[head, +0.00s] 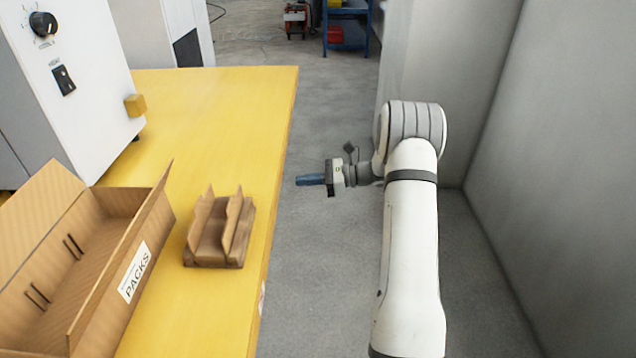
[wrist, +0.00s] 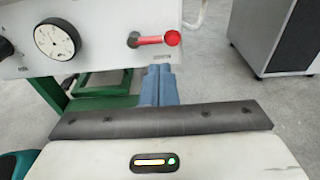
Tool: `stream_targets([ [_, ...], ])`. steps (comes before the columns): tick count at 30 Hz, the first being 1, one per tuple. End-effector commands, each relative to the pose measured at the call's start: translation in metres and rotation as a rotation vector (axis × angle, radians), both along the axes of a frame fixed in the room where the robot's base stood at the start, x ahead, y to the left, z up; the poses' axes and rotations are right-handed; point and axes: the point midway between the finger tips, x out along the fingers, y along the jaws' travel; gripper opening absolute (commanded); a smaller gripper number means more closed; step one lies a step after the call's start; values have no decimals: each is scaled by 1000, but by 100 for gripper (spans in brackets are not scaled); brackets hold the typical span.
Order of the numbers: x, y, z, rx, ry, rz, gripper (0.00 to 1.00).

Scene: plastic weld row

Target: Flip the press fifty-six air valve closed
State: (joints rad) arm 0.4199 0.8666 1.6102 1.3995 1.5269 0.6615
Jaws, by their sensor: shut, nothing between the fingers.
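A red lever (wrist: 152,40) is on the front of a pale machine panel (wrist: 100,50) in the wrist view. It lies about level, with its round red end to the right. I take it for the air valve; no press number is readable. My gripper (wrist: 158,69) has its blue fingers together and empty. Its tips show just below the lever's red end; I cannot tell whether they touch. In the head view my gripper (head: 298,181) points left, beside the yellow table's edge, and the lever does not show there.
A round dial gauge (wrist: 56,39) is left of the lever, above a green stand (wrist: 98,83). A grey cabinet (wrist: 270,35) stands right. The yellow table (head: 225,110) holds an open PACKS carton (head: 120,262) and a brown holder (head: 219,250). A grey wall (head: 560,180) stands right of my arm.

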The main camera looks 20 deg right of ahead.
Motion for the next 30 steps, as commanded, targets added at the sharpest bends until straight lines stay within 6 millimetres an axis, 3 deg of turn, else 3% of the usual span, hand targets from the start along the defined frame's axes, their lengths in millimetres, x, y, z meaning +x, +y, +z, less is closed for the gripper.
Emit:
stream_targets([
  [6, 10, 35, -8, 0, -1, 3, 0],
  [12, 15, 47, -8, 0, -1, 0, 0],
  [21, 16, 48, -7, 0, 0, -1, 0],
  [22, 16, 37, -7, 0, -1, -5, 0],
  [26, 16, 44, -7, -2, -7, -4, 0],
  [30, 16, 35, -6, -13, -36, -20, 0],
])
